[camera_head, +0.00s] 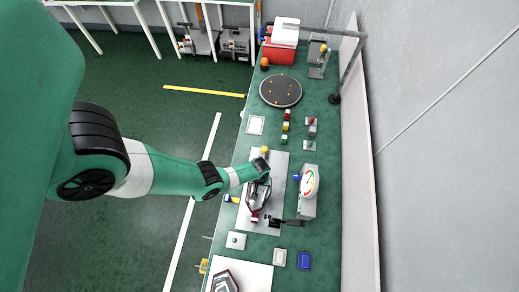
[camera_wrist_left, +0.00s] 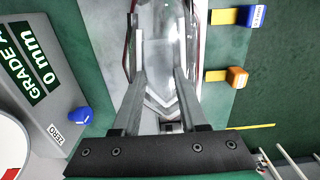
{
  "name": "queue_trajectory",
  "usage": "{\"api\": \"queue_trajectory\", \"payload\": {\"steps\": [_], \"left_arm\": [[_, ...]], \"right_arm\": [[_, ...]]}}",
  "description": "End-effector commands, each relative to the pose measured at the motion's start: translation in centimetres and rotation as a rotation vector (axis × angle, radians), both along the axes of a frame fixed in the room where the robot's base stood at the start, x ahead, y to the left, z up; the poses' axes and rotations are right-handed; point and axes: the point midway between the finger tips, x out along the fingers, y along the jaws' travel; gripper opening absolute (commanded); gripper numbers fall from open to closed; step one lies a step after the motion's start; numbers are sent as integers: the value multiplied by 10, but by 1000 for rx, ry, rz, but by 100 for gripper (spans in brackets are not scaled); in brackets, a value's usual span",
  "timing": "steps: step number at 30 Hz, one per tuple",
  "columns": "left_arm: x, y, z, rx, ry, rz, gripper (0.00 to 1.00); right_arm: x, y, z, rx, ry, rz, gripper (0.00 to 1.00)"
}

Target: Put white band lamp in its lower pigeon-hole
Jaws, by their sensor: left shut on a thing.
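A tail lamp (camera_head: 258,196) with a pale, clear-looking face and dark red edges lies over the light grey plate on the bench. In the left wrist view the lamp (camera_wrist_left: 160,55) lies between the two fingers of my left gripper (camera_wrist_left: 160,80), which is shut on it. In the head view my left gripper (camera_head: 261,181) is at the lamp's far end. I cannot tell whether the lamp touches the plate. A second lamp (camera_head: 224,283), dark with red and white, lies on a white surface at the bottom edge. I cannot make out a pigeon-hole. My right gripper is not in view.
Blue (camera_wrist_left: 257,16) and orange (camera_wrist_left: 237,77) blocks edge the plate. A round dark turntable (camera_head: 281,91) and red-white cooler (camera_head: 280,45) stand farther back.

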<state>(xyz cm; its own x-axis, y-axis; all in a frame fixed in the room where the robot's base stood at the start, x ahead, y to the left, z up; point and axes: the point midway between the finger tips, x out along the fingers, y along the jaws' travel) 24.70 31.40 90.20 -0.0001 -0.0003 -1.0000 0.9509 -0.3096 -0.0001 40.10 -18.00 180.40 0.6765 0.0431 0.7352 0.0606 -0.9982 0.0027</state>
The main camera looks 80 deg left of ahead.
Motion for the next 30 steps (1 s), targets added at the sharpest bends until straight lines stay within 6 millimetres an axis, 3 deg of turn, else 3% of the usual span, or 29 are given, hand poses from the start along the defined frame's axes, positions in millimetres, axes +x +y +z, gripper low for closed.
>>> {"api": "queue_trajectory", "payload": {"steps": [1, 6, 17, 30], "left_arm": [[0, 0, 0, 1, -1, 0, 31], [1, 0, 0, 1, -1, 0, 1], [1, 0, 2, 1, -1, 0, 0], [1, 0, 17, 1, -1, 0, 0]], "right_arm": [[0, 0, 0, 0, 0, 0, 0], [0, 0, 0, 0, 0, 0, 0], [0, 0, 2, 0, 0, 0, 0], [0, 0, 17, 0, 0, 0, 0]]}}
